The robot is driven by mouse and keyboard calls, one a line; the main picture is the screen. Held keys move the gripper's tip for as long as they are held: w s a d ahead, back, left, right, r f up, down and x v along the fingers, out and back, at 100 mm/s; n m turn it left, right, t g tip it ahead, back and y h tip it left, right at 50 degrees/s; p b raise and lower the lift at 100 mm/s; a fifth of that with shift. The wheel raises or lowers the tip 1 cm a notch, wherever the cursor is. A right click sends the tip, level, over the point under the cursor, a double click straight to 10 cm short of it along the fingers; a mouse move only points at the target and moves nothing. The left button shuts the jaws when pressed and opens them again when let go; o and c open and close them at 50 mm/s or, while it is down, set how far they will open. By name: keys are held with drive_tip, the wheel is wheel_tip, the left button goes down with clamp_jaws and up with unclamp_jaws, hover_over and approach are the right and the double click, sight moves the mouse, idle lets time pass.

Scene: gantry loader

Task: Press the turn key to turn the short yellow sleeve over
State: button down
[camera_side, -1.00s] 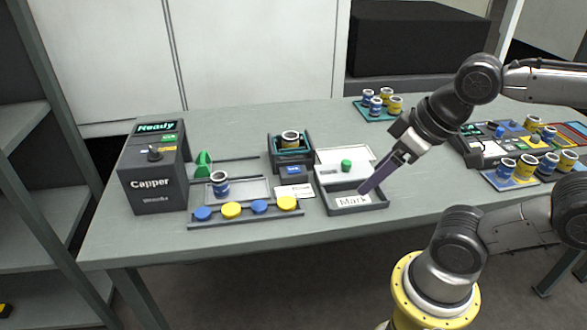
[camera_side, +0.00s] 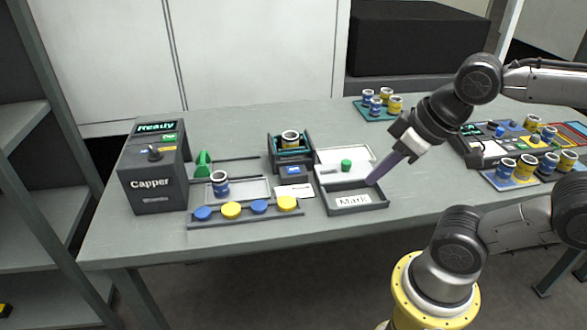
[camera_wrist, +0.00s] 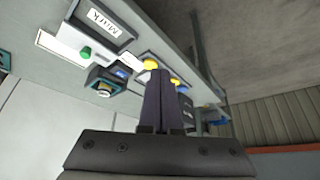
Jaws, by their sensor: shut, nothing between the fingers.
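A sleeve with a white rim and a yellow band (camera_side: 290,137) sits upright in a dark holder with teal edges (camera_side: 278,162), left of the table's middle. Its lower part is hidden by the holder. A small grey box with a blue face (camera_side: 293,171) stands just in front of the holder; it looks like the turn key, but I cannot read its label. The holder also shows in the wrist view (camera_wrist: 92,78). My gripper (camera_side: 370,182) is shut and empty, its purple fingers pointing down-left over the Mark tray (camera_side: 373,202), right of the holder and apart from it.
A white block with a green button (camera_side: 346,165) stands between my gripper and the holder. The Capper (camera_side: 151,185), displaying Ready, is at left. A rail (camera_side: 244,216) carries blue and yellow caps. A blue sleeve (camera_side: 220,184) stands behind it. More sleeves stand on trays at right.

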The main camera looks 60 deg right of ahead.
idle(0.8)
drive_tip(key=w+d+r+n+t+h, duration=0.1)
drive_tip(key=w+d+r+t+h, duration=0.1)
drive_tip(key=w+d+r+t, duration=0.3)
drive_tip(key=w+d+r+n+h, duration=0.1)
drive_tip(key=w+r, duration=0.2)
drive_tip(key=w, duration=0.4)
drive_tip(key=n+g+y, duration=0.1)
drive_tip(key=n+y, duration=0.1)
drive_tip(key=n, duration=0.4)
hover_over(297, 170)
wheel_tip(297, 170, down, 14)
drive_tip(key=f, duration=0.1)
drive_tip(key=shift+r+y, duration=0.25)
drive_tip(key=shift+y, duration=0.05)
drive_tip(key=shift+f, duration=4.4)
